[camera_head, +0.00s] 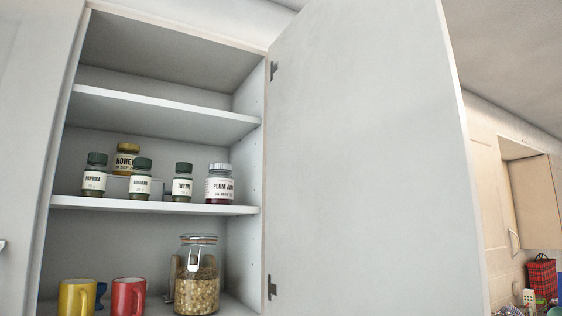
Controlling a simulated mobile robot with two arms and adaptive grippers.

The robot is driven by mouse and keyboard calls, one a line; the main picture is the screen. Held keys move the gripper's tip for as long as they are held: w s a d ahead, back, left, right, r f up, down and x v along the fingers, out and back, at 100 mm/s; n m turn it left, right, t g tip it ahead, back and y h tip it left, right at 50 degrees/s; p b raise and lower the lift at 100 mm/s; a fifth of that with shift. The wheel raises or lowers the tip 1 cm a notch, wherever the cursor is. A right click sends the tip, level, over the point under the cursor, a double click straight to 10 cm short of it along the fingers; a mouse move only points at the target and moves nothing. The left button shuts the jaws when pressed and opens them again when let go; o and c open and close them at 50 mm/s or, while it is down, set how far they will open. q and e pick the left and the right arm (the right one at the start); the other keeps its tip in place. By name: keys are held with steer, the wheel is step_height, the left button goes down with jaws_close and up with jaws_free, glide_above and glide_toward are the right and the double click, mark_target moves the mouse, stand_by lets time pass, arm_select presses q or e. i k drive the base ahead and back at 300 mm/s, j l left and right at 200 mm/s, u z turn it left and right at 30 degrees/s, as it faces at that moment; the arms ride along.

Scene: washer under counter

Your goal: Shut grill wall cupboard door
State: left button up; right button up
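The wall cupboard (165,103) stands open on the left half of the head view. Its white door (370,160) is swung wide open on hinges at the cupboard's right side and fills the middle of the view. The door's inner face is toward me, and no handle shows on it. Neither of my grippers is in view.
Shelves hold spice jars (142,180), a honey jar (126,158) and a plum jam jar (219,184). Below are a yellow mug (76,297), a red mug (128,296) and a glass jar (197,280). Another cupboard (535,200) is at far right.

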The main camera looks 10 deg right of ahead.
mark_target(372, 208)
steer(key=l+u, duration=0.35)
steer(key=i+l+u, duration=0.1)
steer(key=l+u, duration=0.2)
steer(key=l, duration=0.15)
steer(key=l+u, duration=0.35)
steer(key=l, duration=0.45)
steer(key=k+l+u, duration=0.1)
steer(key=l, duration=0.3)
steer(key=k+l, duration=0.1)
steer(key=l, duration=0.35)
